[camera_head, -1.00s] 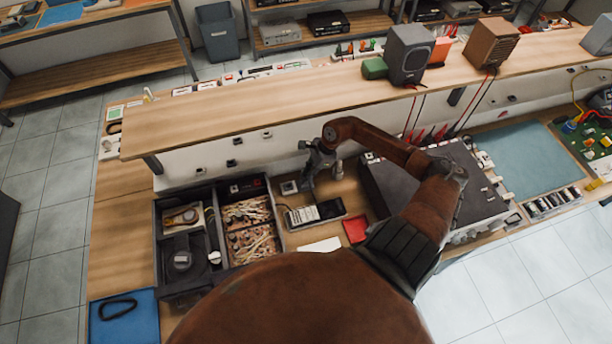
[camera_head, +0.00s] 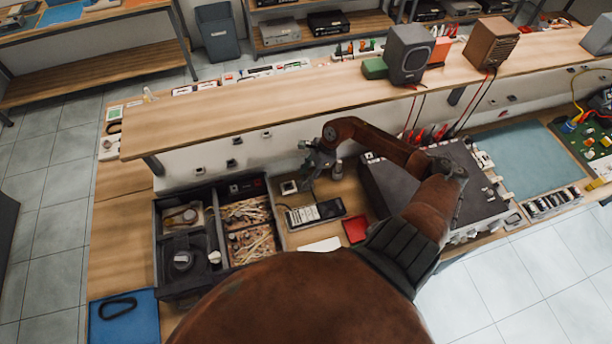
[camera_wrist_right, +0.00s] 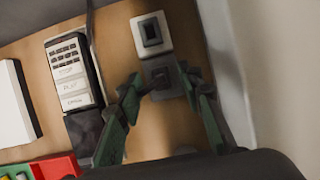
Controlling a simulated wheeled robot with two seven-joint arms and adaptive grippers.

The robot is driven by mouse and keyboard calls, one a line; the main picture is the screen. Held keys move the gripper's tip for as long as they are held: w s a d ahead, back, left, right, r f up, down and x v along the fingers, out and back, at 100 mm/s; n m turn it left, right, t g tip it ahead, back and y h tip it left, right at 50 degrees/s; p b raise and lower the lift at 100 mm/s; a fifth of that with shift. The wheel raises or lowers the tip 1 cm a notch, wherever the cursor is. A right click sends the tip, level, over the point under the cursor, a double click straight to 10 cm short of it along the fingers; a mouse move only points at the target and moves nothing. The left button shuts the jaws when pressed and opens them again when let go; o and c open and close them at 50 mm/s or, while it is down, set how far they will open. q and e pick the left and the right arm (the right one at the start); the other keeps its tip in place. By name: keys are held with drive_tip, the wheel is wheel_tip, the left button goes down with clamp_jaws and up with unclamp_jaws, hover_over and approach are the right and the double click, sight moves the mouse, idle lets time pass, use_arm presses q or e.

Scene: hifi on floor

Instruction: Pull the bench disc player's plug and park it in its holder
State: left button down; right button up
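My left gripper is not in view.
A divided dark tray (camera_head: 160,240) stands left of the player. A large dark unit (camera_head: 385,190) stands to the right, and a red tray (camera_head: 355,229) lies between. The raised shelf (camera_head: 240,108) runs behind my right gripper. A blue mat (camera_head: 125,322) lies front left.

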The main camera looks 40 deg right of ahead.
drive_tip(key=w+a+p+v, duration=0.1)
drive_tip(key=p+v, duration=0.2)
drive_tip(key=v, duration=1.3)
drive_tip(key=shift+a+r, duration=0.2)
drive_tip(key=shift+r, duration=0.45)
